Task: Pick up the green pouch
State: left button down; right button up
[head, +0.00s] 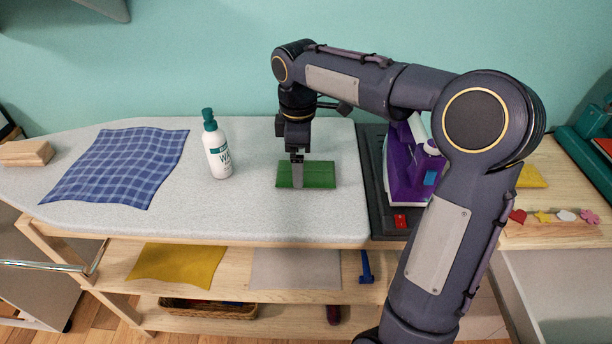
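The green pouch (319,174) lies flat on the pale grey ironing board (254,214), right of the middle. My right gripper (297,182) points straight down over the pouch's left part, with its fingers in front of the cloth. From this angle the fingers overlap in one narrow strip, so I cannot tell whether they are open or shut, or whether they touch the pouch. My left gripper is not in view.
A white bottle with a teal pump (217,152) stands left of the pouch. A blue checked cloth (122,166) lies further left. A purple iron (406,172) stands on a dark rest to the right, partly behind my arm. The board in front of the pouch is clear.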

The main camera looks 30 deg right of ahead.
aim_at(306, 174)
notch_tip(306, 174, down, 3)
jog(key=shift+r, duration=0.1)
jog(key=shift+s, duration=0.1)
jog(key=c, duration=1)
jog(key=shift+r, duration=0.15)
